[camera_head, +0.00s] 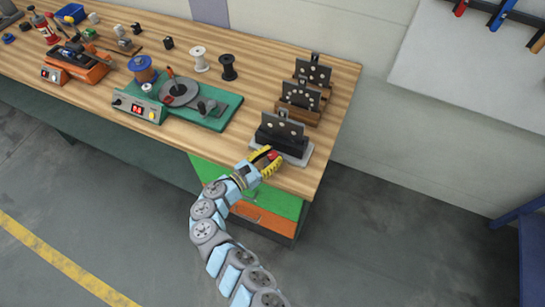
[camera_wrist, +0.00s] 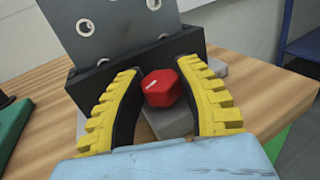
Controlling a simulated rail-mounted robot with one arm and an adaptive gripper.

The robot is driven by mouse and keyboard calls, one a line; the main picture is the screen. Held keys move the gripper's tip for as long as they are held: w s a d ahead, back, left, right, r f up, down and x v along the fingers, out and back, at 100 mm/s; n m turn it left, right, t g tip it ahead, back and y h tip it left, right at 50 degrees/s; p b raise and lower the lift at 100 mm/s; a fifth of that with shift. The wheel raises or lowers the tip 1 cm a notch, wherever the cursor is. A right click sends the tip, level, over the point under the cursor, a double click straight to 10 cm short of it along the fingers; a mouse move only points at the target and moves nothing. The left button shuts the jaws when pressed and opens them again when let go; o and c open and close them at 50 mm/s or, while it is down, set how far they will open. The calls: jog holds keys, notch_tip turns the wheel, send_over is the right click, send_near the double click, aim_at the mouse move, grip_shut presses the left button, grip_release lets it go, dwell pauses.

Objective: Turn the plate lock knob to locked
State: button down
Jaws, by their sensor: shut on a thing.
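The plate lock knob is a red faceted knob (camera_wrist: 162,90) with a short white mark on the left of its face, low at the front of a black plate holder (camera_wrist: 92,83). A grey plate with round holes (camera_wrist: 112,22) stands upright in the holder. In the head view, the holder (camera_head: 283,142) and its plate (camera_head: 282,124) are at the table's right front corner. My gripper (camera_wrist: 162,98), with yellow-black fingers, is shut on the knob, one finger on each side. It also shows in the head view (camera_head: 268,158). Finger contact is partly hidden.
The holder sits on a light grey base (camera_head: 301,157) near the wooden table's edge. Two more plate stands (camera_head: 299,112) are behind it. A green machine (camera_head: 212,118) with a turntable is to the left. White (camera_head: 199,60) and black (camera_head: 228,67) spools stand behind the machine.

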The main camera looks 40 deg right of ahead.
jog(key=shift+f+m+g+y+b, duration=0.15)
jog(key=shift+m+g+b, duration=0.5)
jog(key=shift+g+b, duration=0.55)
jog(key=shift+f+m+g+y+b, duration=0.15)
jog(key=shift+m+g+b, duration=0.6)
jog(key=shift+b, duration=0.75)
jog(key=shift+r+m+g+y+b, duration=0.2)
jog(key=shift+m+g+y+b, duration=0.5)
jog(key=shift+g+b, duration=1.1)
jog(key=shift+r+m+g+y+b, duration=0.15)
jog(key=shift+m+g+y+b, duration=0.5)
jog(key=shift+b, duration=2.1)
jog(key=c, duration=0.7)
grip_release()
jog(key=shift+m+h, duration=0.25)
jog(key=shift+o, duration=0.2)
jog(key=shift+v, duration=3.9)
